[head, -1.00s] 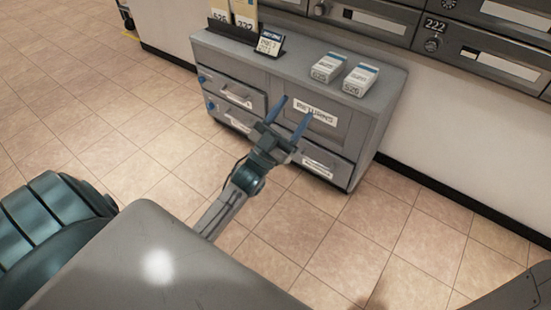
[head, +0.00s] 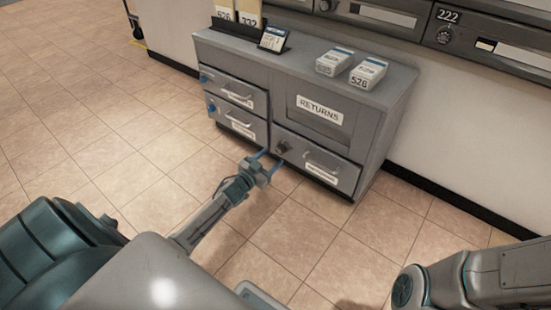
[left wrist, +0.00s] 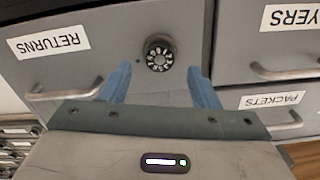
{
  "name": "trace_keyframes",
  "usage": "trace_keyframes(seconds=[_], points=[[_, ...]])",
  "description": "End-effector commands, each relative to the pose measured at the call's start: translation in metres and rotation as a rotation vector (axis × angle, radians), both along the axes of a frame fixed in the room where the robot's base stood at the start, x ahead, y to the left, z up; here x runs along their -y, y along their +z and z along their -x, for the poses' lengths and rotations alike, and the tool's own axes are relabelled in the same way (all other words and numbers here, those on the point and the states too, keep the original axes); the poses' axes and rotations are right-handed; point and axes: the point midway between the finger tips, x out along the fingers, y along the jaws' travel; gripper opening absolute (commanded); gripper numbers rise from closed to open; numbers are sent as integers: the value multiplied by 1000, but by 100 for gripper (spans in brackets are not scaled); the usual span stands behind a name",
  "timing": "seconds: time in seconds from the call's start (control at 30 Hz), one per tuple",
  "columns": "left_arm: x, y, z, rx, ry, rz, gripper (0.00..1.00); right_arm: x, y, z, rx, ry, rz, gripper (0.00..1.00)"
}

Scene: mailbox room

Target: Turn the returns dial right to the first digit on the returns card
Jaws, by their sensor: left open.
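The returns dial (head: 282,147) is a small dark knob at the left of the lower right drawer. In the left wrist view the dial (left wrist: 159,53) is black with a ring of pale marks, too small to read. My left gripper (head: 269,160) is open in front of it. In the left wrist view the two blue fingers (left wrist: 164,80) stand on either side of the dial, apart from it. The returns card (head: 273,38) stands in a dark holder on top of the cabinet; its digits are unreadable here. My right gripper is out of view.
The grey cabinet (head: 385,128) has a RETURNS panel (head: 319,109) above the dial drawer and two drawers with blue knobs at left. White boxes (head: 368,73) sit on top. Mailboxes (head: 490,40) line the wall. The tiled floor (head: 110,150) in front is clear.

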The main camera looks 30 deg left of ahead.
Motion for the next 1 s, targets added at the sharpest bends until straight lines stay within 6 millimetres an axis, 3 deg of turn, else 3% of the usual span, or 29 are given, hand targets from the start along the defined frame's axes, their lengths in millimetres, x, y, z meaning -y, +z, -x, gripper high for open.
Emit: trace_keyframes(seconds=[0.2, 0.57, 0.6, 0.83, 1.0], points=[[2, -1, -28, 1, 1, -1, 56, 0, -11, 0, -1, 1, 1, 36], [3, 0, -35, -1, 0, 0, 56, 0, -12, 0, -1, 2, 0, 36], [3, 0, -35, 0, 0, 0, 54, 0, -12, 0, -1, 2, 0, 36], [3, 0, -34, 0, 0, -1, 11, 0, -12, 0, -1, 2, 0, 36], [3, 1, -34, 0, -1, -7, 11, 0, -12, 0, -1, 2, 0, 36]])
